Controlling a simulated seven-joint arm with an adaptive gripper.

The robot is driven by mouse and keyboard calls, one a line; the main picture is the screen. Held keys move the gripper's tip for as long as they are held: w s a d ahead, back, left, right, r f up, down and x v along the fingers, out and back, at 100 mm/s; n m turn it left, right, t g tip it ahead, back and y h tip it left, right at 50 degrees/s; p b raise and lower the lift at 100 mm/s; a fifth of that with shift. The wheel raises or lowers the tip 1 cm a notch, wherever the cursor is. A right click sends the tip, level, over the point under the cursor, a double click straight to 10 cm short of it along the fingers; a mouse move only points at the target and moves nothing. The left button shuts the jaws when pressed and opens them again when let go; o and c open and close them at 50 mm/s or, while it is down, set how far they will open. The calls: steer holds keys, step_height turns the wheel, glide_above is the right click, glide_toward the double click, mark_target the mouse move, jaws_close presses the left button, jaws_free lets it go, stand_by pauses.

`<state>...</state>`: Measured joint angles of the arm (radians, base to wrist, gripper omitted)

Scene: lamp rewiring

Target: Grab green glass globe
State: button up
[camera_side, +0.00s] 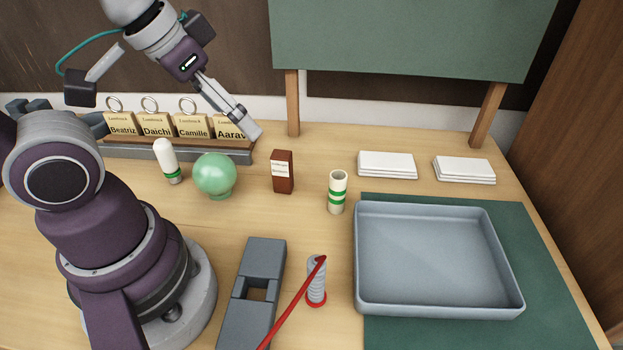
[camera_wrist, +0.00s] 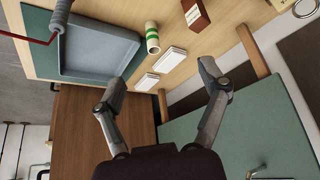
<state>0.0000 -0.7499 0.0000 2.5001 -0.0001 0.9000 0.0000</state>
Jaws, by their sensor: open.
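The green glass globe (camera_side: 215,175) stands on the wooden table in the side view, between a white tube with a green band and a small brown box. It does not show in the wrist view. My gripper (camera_side: 250,128) is above and behind the globe, to its upper right in the side view, near the name-tag rack. It is apart from the globe. In the wrist view my gripper (camera_wrist: 160,85) has its two fingers spread wide with nothing between them.
A white tube (camera_side: 167,161), brown box (camera_side: 283,171) and green-banded cylinder (camera_side: 337,192) stand nearby. The tag rack (camera_side: 180,150) is behind. A grey block (camera_side: 258,265), a coil with a red wire (camera_side: 316,280) and a grey tray (camera_side: 435,303) lie in front. White stacks (camera_side: 387,165) sit at back right.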

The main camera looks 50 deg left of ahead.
steer(key=o, duration=0.3)
steer(key=shift+o, duration=0.2)
steer(key=n+g, duration=0.3)
steer(key=n, duration=1.4)
glide_above(205, 160)
steer(key=f, duration=0.8)
steer(key=shift+s+d, duration=0.25)
steer(key=shift+d, duration=0.15)
steer(key=shift+s+a+f+n, duration=0.25)
steer(key=shift+a+f+n, duration=0.15)
steer(key=shift+f+n, duration=0.1)
steer(key=x, duration=0.4)
steer(key=shift+s+f, duration=0.1)
steer(key=shift+x, duration=2.95)
